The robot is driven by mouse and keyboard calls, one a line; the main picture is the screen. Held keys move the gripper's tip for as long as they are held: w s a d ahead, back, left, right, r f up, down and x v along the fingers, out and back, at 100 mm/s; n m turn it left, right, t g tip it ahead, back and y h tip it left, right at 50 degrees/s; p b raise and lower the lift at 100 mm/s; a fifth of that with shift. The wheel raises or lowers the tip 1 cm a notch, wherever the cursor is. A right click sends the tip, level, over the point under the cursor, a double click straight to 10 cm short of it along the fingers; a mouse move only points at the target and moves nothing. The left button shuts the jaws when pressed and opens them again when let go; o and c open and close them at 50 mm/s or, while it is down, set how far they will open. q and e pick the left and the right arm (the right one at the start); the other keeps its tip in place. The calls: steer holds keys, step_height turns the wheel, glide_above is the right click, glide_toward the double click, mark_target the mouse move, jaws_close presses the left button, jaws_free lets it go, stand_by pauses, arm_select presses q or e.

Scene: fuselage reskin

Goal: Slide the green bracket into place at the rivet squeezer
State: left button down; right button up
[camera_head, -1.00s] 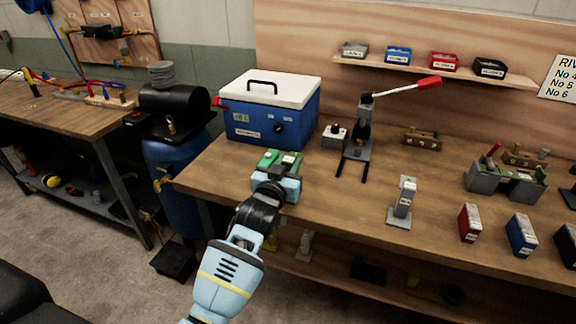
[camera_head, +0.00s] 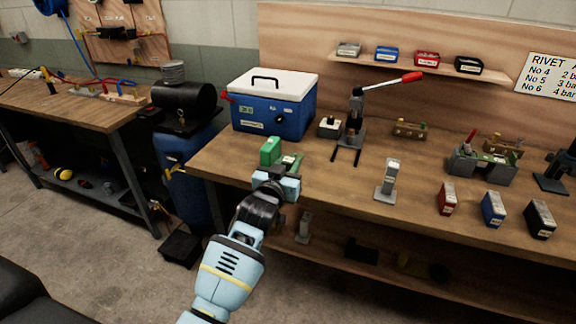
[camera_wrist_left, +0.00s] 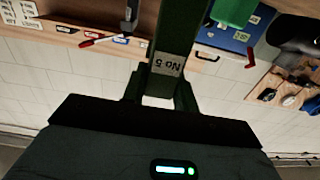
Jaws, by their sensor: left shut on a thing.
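The green bracket (camera_head: 270,151) is held at the end of my left gripper (camera_head: 277,181), above the bench's front left part. One bright green part stands up and a flatter part lies to its right. In the left wrist view a dark green part with a "No 5" label (camera_wrist_left: 167,65) sits between the fingers, and a bright green part (camera_wrist_left: 233,10) shows at the top. The rivet squeezer (camera_head: 350,133), with a long red-tipped lever, stands farther back and to the right, apart from the bracket. Two dark rails extend from its front. My right gripper is not in view.
A blue cooler (camera_head: 273,116) with a white lid stands behind the bracket. A small block with a dark knob (camera_head: 329,128) is beside the squeezer. A grey stand (camera_head: 389,180) and red, blue and black bins are to the right. Bench between bracket and rails is clear.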

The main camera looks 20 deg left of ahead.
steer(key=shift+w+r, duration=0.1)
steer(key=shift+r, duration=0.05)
arm_select(q)
steer(key=shift+s+f, duration=0.15)
steer(key=shift+s, duration=0.15)
steer(key=s+a+f, duration=0.1)
steer(key=s, duration=2.5)
steer(key=shift+f+y, duration=0.3)
steer(key=shift+f, duration=0.05)
steer(key=shift+w+a, duration=0.1)
steer(key=shift+w, duration=0.05)
